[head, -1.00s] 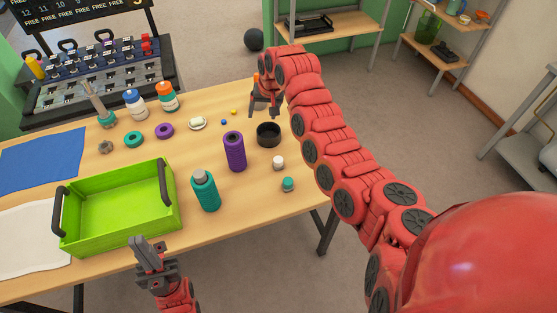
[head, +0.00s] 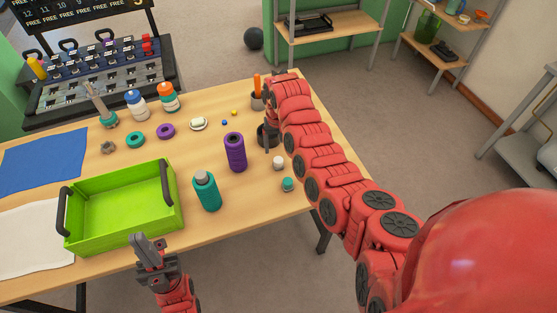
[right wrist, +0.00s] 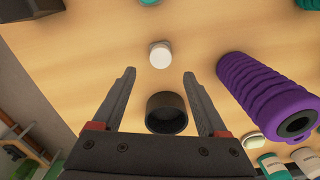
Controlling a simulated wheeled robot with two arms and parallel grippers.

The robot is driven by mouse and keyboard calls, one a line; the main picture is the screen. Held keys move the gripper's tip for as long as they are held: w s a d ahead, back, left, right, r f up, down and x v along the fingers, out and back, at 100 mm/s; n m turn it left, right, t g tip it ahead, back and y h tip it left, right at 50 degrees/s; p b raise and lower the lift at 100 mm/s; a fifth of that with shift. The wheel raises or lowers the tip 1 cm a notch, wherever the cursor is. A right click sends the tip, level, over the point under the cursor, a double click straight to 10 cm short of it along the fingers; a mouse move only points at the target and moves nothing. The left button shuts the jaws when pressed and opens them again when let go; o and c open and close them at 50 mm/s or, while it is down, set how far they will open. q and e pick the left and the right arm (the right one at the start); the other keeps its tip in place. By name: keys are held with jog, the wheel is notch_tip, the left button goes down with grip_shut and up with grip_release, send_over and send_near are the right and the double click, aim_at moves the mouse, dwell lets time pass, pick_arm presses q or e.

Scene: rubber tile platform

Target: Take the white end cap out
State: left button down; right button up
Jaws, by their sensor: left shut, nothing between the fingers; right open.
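A small white end cap (head: 278,162) stands on the wooden table near its right edge. It also shows in the right wrist view (right wrist: 160,54), ahead of the fingertips. A round black cup (right wrist: 166,113) appears between the open fingers in that view; in the head view my right gripper (head: 267,146) partly hides it. My right gripper, also in the right wrist view (right wrist: 158,75), is open and empty, on the far side of the white cap. My left gripper (head: 147,248) is shut and empty near the front table edge, below the green crate.
A purple ribbed roller (head: 235,152), a teal bottle (head: 207,191) and a small teal cap (head: 288,184) stand nearby. The green crate (head: 153,235) is empty. Rings, bottles and a white oval piece (head: 198,124) sit farther back. A cup with an orange item (head: 257,98) is at the far edge.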

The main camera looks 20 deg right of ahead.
aim_at(278, 160)
jog(key=shift+s+a+f+p, duration=0.1)
jog(key=shift+s+f+p, duration=0.1)
jog(key=shift+f+p, duration=0.25)
jog(key=f, duration=0.1)
jog(key=f+p, duration=0.1)
jog(key=f, duration=0.1)
jog(key=shift+s+f, duration=0.1)
jog(key=shift+s, duration=0.15)
jog(key=shift+f+p, duration=0.3)
jog(key=shift+f, duration=0.55)
grip_shut()
